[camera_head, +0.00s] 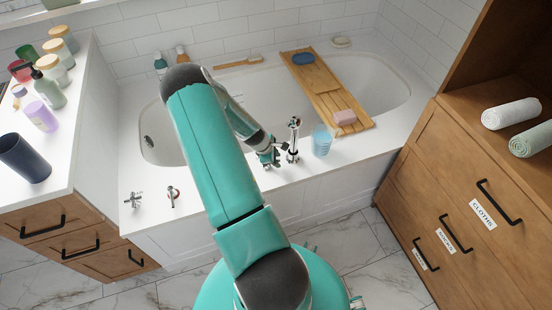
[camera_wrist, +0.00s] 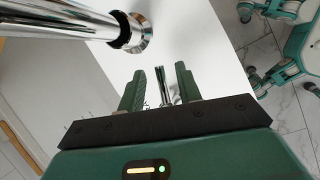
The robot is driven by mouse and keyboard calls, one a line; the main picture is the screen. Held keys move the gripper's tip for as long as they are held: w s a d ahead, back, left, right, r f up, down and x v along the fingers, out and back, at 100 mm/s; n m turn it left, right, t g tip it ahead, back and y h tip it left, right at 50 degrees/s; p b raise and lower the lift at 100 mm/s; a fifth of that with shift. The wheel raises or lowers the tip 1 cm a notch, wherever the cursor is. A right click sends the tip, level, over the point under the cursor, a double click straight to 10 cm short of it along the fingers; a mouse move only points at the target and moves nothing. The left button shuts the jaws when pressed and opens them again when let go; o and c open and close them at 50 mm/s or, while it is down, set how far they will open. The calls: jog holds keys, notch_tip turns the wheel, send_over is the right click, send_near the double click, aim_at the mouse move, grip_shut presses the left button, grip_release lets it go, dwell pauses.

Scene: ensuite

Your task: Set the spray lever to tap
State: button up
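My gripper (camera_head: 268,158) is above the tub's front rim, just left of a tall chrome fixture (camera_head: 293,140). In the wrist view my gripper (camera_wrist: 160,69) is open, its two green fingers apart. A small upright chrome piece (camera_wrist: 163,88), which looks like the spray lever, shows in the gap between the fingers. I cannot tell whether either finger touches it. In the head view this piece is mostly hidden by my gripper. A thick chrome tube with a round flange (camera_wrist: 140,35) runs close beside the fingers in the wrist view.
A blue cup (camera_head: 321,140) stands right of the chrome fixture. A wooden tray (camera_head: 322,88) spans the tub. A cross handle (camera_head: 133,199) and a small fitting (camera_head: 173,194) are on the rim at left. A wooden cabinet (camera_head: 425,165) is at right. The rim between is clear.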

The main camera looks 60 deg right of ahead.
jog(key=shift+c, duration=0.4)
grip_shut()
jog(key=shift+a+m, duration=0.1)
jog(key=shift+m, duration=0.2)
jog(key=m, duration=0.1)
jog(key=a+m+g+y, duration=0.1)
jog(key=m, duration=0.1)
jog(key=shift+a, duration=0.1)
jog(key=m, duration=0.2)
jog(key=a+m+y, duration=0.1)
jog(key=m, duration=0.1)
jog(key=shift+a+g+y, duration=0.15)
jog(key=shift+g+y, duration=0.15)
jog(key=m, duration=0.1)
jog(key=a+m+y, duration=0.1)
jog(key=m, duration=0.1)
jog(key=shift+w+y, duration=0.3)
jog(key=shift+w, duration=0.05)
jog(key=shift+w+a+m+y, duration=0.2)
jog(key=shift+a+m+y, duration=0.1)
jog(key=shift+m, duration=0.55)
jog(key=shift+w+a+m+y, duration=0.2)
jog(key=shift+m+y, duration=0.1)
jog(key=shift+m, duration=0.55)
